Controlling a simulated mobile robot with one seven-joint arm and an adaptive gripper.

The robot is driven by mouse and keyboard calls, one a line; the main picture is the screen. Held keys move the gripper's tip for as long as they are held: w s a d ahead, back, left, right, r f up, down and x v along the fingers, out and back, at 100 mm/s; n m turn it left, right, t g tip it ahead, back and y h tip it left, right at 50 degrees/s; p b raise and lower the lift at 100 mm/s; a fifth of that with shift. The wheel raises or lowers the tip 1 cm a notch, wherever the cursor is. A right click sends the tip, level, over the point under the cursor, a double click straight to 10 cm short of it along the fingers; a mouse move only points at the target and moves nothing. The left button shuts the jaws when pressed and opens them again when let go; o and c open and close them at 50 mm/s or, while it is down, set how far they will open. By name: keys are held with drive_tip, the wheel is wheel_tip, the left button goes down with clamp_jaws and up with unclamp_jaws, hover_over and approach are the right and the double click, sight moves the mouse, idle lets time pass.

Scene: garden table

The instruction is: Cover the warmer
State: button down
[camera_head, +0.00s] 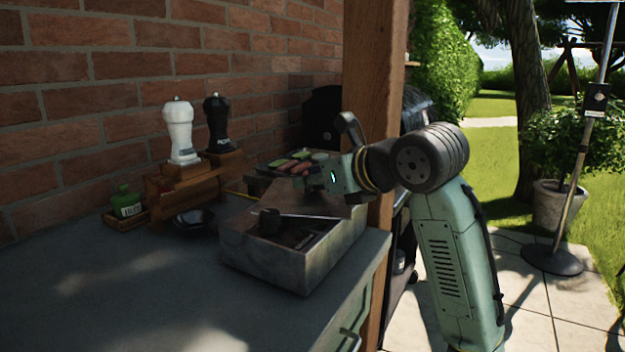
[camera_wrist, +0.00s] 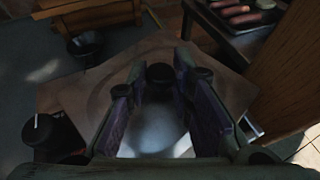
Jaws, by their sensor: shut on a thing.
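The warmer (camera_head: 275,262) is a grey box on the counter, with its near left part open and dark inside. A dark round knob (camera_head: 268,222) stands in that open part. A flat, brownish, reflective lid (camera_head: 338,207) lies over the far right part of the box, skewed to its edges; it also shows in the wrist view (camera_wrist: 75,98). My gripper (camera_head: 313,182) is above the lid. In the wrist view its two fingers (camera_wrist: 162,92) are on either side of a dark knob and a shiny grey patch. The fingers hide their exact contact; I cannot tell whether the lid touches the box.
Behind the box stand a white mill (camera_head: 180,130), a black mill (camera_head: 217,123) and a small black bowl (camera_head: 195,221). A green bottle (camera_head: 126,203) is at left. A tray of food (camera_head: 290,162) lies behind. A wooden post (camera_head: 373,75) is close by my arm. The counter's front left is clear.

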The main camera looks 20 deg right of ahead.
drive_tip(key=shift+f, duration=0.3)
drive_tip(key=c, duration=1.3)
unclamp_jaws()
drive_tip(key=shift+c, duration=0.2)
drive_tip(key=v, duration=1.2)
